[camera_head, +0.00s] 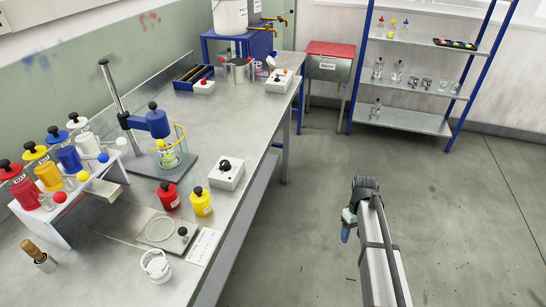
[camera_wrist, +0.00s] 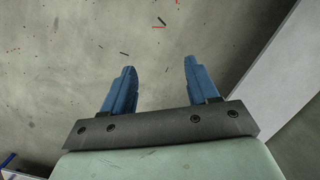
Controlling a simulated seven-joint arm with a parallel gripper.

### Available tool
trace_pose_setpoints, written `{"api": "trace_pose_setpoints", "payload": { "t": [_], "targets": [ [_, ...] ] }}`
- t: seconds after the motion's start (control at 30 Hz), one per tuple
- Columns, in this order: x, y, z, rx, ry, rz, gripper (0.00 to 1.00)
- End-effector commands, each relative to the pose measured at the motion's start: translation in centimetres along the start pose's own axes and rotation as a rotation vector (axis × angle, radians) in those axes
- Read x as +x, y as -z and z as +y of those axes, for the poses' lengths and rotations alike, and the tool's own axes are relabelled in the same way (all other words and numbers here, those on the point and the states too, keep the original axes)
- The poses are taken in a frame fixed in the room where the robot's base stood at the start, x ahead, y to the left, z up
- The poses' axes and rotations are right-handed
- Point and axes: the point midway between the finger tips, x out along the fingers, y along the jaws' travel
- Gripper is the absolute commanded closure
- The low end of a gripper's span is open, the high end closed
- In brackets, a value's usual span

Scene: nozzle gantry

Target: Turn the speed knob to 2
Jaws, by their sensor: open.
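A white control box (camera_head: 228,177) with a black knob (camera_head: 225,165) on top sits near the right edge of the metal bench, beside the stirrer stand. It may carry the speed knob; its markings are too small to read. My gripper (camera_head: 347,225) hangs over the floor, right of the bench and well apart from the box. In the wrist view my gripper (camera_wrist: 159,72) shows two blue fingers spread apart with nothing between them, above bare floor. No knob shows in the wrist view.
The stirrer stand (camera_head: 118,90) holds a blue head over a beaker. Red (camera_head: 168,196) and yellow (camera_head: 201,203) bottles stand in front of the box. A shelf (camera_head: 405,120) stands at the back right.

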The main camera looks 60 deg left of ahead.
Motion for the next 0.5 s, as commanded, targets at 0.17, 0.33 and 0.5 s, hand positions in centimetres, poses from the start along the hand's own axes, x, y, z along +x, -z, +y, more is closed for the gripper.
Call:
{"api": "trace_pose_setpoints", "payload": {
  "t": [0.17, 0.33, 0.5],
  "targets": [
    [-8.0, 7.2, -6.3, -0.169, -0.044, 0.034, 0.41],
    [-15.5, 12.2, -13.7, -0.326, -0.081, 0.064, 0.41],
    [-23.2, 15.8, -22.1, -0.484, -0.115, 0.092, 0.41]
  ]
}}
